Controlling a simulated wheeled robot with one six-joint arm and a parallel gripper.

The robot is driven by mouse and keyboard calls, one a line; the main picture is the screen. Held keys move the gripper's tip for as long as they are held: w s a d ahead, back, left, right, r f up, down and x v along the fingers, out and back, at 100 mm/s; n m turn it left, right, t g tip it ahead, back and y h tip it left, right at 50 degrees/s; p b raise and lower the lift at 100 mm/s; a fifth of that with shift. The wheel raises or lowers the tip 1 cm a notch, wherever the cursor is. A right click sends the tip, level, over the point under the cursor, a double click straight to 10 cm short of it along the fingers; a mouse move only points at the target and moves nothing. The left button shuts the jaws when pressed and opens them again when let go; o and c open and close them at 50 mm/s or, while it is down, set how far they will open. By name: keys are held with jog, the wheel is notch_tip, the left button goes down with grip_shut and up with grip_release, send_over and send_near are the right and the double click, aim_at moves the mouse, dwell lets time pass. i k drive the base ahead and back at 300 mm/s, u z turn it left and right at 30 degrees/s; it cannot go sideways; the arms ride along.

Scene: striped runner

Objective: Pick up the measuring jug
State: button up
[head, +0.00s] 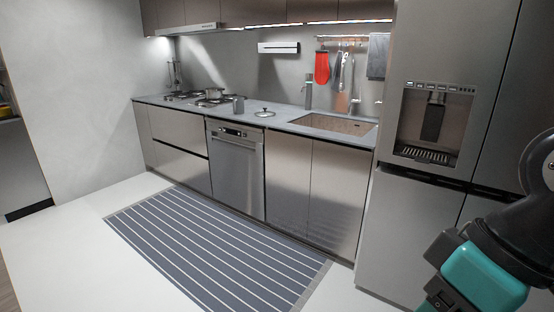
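A small grey upright vessel (238,104) stands on the kitchen counter (285,120), left of the sink. It may be the measuring jug, but it is too small in the head view to be sure of its spout or handle. It stands across the room, well apart from my arm. Part of my arm, black and teal, shows at the lower right edge. The fingers of my gripper are not visible.
A striped runner (215,250) lies before the cabinets. A pot (213,93) is on the hob, and a low round item (264,113) sits near the sink (338,124). A tall fridge (405,225) stands at right. The white floor (75,260) at left is clear.

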aim_at(238, 103)
jog(key=u, duration=0.15)
jog(key=i, duration=2.55)
jog(key=u, duration=0.5)
jog(key=i, duration=1.8)
jog(key=u, duration=0.15)
